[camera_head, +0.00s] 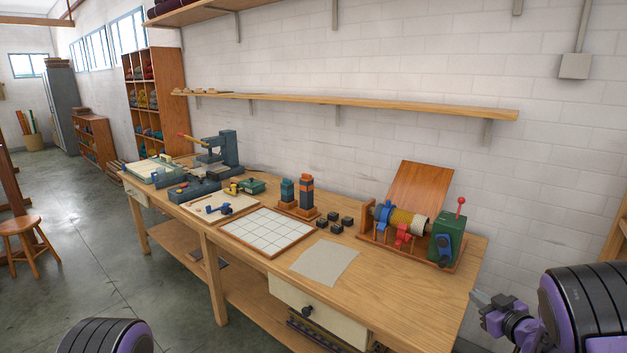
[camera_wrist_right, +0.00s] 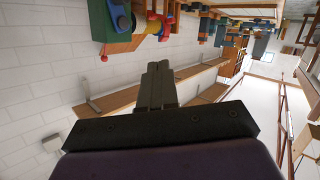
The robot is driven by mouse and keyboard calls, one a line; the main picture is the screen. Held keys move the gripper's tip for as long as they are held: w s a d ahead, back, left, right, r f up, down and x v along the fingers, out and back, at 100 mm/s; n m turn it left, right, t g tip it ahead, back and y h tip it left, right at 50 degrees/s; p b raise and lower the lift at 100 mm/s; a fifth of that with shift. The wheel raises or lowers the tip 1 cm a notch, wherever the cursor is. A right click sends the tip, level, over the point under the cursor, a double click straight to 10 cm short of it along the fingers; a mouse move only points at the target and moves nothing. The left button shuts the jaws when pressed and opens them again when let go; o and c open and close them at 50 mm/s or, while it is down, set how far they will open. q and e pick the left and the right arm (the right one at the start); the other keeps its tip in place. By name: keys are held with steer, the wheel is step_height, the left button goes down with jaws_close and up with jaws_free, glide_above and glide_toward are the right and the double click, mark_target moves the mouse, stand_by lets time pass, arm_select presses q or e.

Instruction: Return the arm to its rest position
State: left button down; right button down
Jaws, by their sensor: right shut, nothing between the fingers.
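My right gripper (camera_head: 488,298) is at the lower right of the head view, just off the right end of the workbench (camera_head: 390,290). Its fingers are together and hold nothing. In the right wrist view the two closed fingers (camera_wrist_right: 157,85) point at the wall and shelf, with nothing between them. A purple and black part of my right arm (camera_head: 590,300) fills the lower right corner. A similar part of my left arm (camera_head: 105,338) shows at the bottom left; my left gripper is out of frame.
A winding device with a green box (camera_head: 447,237) stands at the bench's right end, nearest my right gripper. A grey sheet (camera_head: 325,262), a white gridded board (camera_head: 266,231) and several dark blocks (camera_head: 336,228) lie on the bench. A wall shelf (camera_head: 350,103) runs above. The floor at left is open around a stool (camera_head: 22,226).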

steer(key=s+a+f+m+g+h+b, duration=0.25)
steer(key=s+f+m+g+h, duration=0.4)
steer(key=s+f, duration=1.05)
steer(key=s+a+f+m+g, duration=0.1)
steer(key=s+a+f, duration=0.2)
steer(key=s, duration=0.5)
steer(key=s+a+f+m+g+b, duration=0.1)
steer(key=s+a+f+m+g, duration=0.1)
steer(key=s+f, duration=0.4)
steer(key=s+a+f+m+g+b, duration=0.1)
steer(key=s+a+f, duration=0.3)
steer(key=s, duration=0.8)
steer(key=shift+s+f+m+g+y, duration=0.25)
steer(key=shift+m+g+y, duration=0.1)
steer(key=shift+g, duration=0.3)
steer(key=shift+w+a, duration=0.1)
